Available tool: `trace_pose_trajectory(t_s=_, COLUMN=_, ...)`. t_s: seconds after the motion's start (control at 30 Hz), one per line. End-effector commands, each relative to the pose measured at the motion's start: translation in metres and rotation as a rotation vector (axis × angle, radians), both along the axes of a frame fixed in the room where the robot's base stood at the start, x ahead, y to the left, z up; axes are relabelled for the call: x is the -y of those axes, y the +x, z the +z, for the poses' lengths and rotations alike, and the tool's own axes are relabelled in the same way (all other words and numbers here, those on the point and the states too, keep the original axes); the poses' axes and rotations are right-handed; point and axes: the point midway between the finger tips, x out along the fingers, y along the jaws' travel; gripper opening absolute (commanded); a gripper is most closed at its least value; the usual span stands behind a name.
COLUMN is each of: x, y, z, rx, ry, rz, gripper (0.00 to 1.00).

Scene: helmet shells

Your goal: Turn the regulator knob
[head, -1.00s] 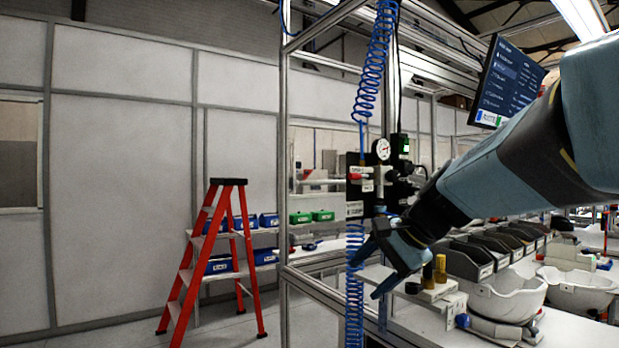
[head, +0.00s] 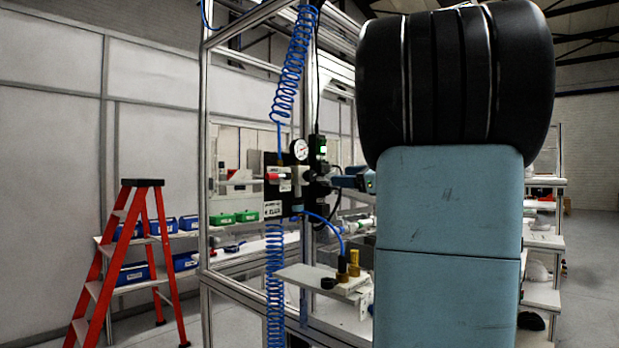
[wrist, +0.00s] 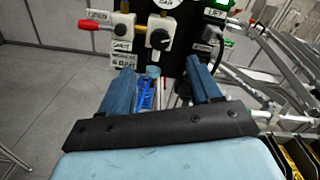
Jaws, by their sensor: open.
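The regulator knob (wrist: 159,39) is a black round knob with a pale mark, on the front of a white regulator block in the wrist view. The block (wrist: 141,50) sits on a black panel, below a pressure gauge (wrist: 168,3) cut by the top edge. My gripper (wrist: 158,72) is open, with its two blue fingers apart and nothing between them. The knob appears ahead of the fingertips, between their lines; no contact shows. In the head view the gauge (head: 299,149) shows at the panel, with my gripper partly visible to its right, much hidden by my arm.
A red-handled valve (wrist: 88,25) is left of the knob, and a black plug with a cable (wrist: 212,35) is right. A coiled blue hose (head: 291,70) hangs before the panel. A shelf (head: 305,276) holds brass fittings below. A red stepladder (head: 128,250) stands left.

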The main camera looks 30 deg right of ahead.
Motion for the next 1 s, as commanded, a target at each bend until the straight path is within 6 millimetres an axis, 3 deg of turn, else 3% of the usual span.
trace_pose_trajectory(t_s=0.4, x=-0.025, y=0.070, z=-0.001, rx=-0.001, ry=-0.001, rz=0.003, gripper=0.63)
trace_pose_trajectory(t_s=0.6, x=-0.035, y=0.095, z=-0.001, rx=-0.001, ry=-0.003, rz=0.002, gripper=0.63)
trace_pose_trajectory(t_s=1.0, x=-0.040, y=0.109, z=0.000, rx=0.000, ry=-0.003, rz=0.001, gripper=0.63)
